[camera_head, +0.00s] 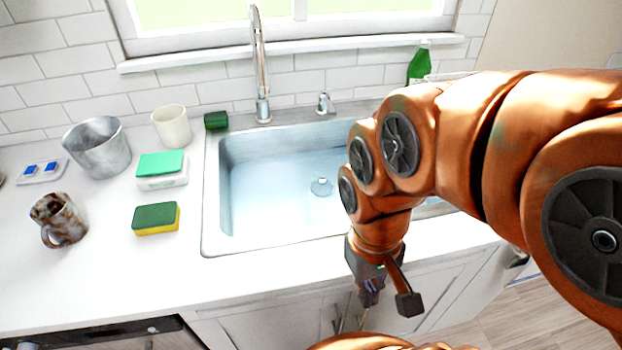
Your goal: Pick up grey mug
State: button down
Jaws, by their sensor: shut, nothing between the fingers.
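A mug (62,221) with mottled grey and brown sides stands upright on the white counter at the far left, its handle toward the front. No other vessel with a visible handle shows. My gripper (371,296) is below the orange wrist, in front of the counter's front edge and the cabinet doors, to the right of the mug and far from it. Its fingers are small and dark in this view. They are shut and hold nothing.
A grey metal pot (98,148), a cream cup (172,127), a green sponge on a white holder (162,183) and a green-yellow sponge (156,219) stand near the mug. The sink (225,205) lies mid-counter, with a tall faucet (260,70). The counter's front left is clear.

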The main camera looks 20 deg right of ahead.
aim_at(58, 216)
jog(key=u, duration=3.4)
jog(key=i, duration=2.75)
jog(key=z, duration=3.4)
